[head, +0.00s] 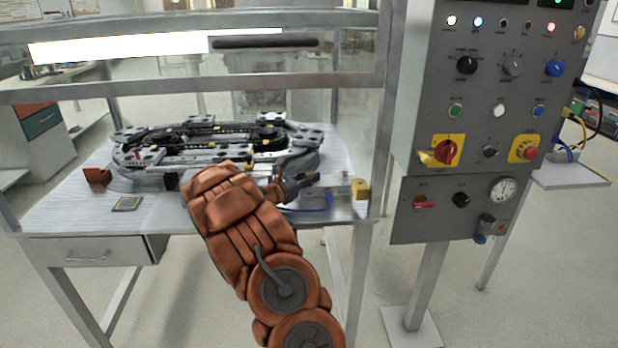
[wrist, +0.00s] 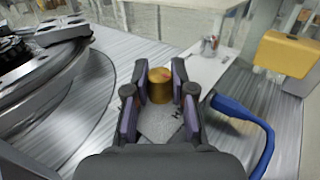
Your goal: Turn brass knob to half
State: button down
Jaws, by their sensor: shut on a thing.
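The brass knob (wrist: 160,80) is a short upright cylinder with a flat top, in the middle of the wrist view. It stands on a light grey plate (wrist: 158,122) with small dark marks. My gripper (wrist: 160,92) has its purple-grey padded fingers on both sides of the knob and is shut on it. The knob's turn position cannot be read, as no pointer shows clearly. In the head view my arm reaches over the table, and the knob cannot be made out there.
The ring track (head: 205,142) fills the table's left and back. A yellow block (head: 360,188) stands at the right edge, and a blue cable (wrist: 245,112) curves right of my gripper. A metal frame post (head: 382,120) and control panel (head: 490,100) stand farther right.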

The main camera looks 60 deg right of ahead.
jog(key=shift+n+t+b, duration=0.4)
jog(key=shift+t+b, duration=0.2)
jog(key=shift+b, duration=0.2)
jog(key=c, duration=1)
grip_release()
jog(key=shift+o, duration=0.2)
jog(key=a, duration=0.8)
jog(key=w+a, duration=0.1)
jog(key=a, duration=0.3)
jog(key=shift+w, duration=0.1)
